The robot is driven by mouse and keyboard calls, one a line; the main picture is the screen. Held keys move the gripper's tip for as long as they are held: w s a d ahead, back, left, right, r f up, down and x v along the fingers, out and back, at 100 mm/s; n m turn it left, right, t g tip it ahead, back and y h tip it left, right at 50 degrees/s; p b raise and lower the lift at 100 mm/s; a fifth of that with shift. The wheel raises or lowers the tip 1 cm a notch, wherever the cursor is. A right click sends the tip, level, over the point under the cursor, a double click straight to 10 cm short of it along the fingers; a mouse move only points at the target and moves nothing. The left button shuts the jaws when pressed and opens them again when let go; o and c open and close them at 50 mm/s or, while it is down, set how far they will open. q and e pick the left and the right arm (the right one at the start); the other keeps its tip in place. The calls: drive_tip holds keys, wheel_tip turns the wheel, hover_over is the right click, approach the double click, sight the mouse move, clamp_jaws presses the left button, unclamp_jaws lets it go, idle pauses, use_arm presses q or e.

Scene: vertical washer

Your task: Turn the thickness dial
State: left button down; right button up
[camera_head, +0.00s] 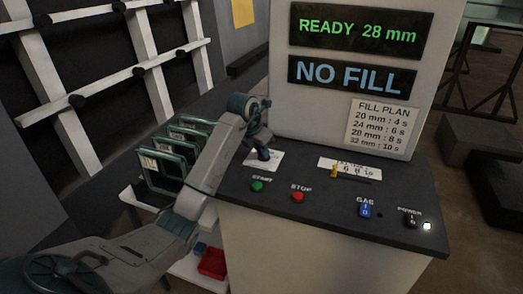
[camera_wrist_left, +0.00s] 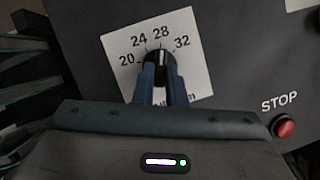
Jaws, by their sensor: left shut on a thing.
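The thickness dial (camera_wrist_left: 160,58) is a dark knob with a white pointer line, on a white scale plate (camera_wrist_left: 192,68) marked 20, 24, 28 and 32. The pointer is up toward the 28. My left gripper (camera_wrist_left: 160,78) is shut on the dial, one finger on each side. In the head view, my left gripper (camera_head: 263,152) reaches down onto the panel from the left and hides most of the dial. The upper display (camera_head: 360,28) reads "READY 28 mm". My right gripper is not in view.
The panel also holds a green START button (camera_head: 257,186), a red STOP button (camera_head: 297,196), a yellow slider (camera_head: 334,170), a blue GAS switch (camera_head: 365,210) and a POWER switch (camera_head: 411,220). The lower display (camera_head: 352,75) reads "NO FILL". Glass panes (camera_head: 160,172) stand at left.

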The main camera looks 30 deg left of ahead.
use_arm(q)
drive_tip(key=m+h, duration=0.1)
drive_tip(key=m, duration=0.2)
drive_tip(key=shift+w+a+b, duration=0.1)
drive_tip(key=shift+a+b, duration=0.1)
drive_tip(key=shift+b, duration=0.1)
drive_tip(key=shift+w+a+m+g+h+b, duration=0.1)
drive_tip(key=shift+m+g+h+b, duration=0.3)
drive_tip(key=shift+m, duration=0.65)
drive_tip(key=shift+a+m+g+h+b, duration=0.15)
drive_tip(key=shift+m+h, duration=0.35)
drive_tip(key=shift+m, duration=0.55)
drive_tip(key=shift+d, duration=0.15)
drive_tip(key=c, duration=1.5)
unclamp_jaws()
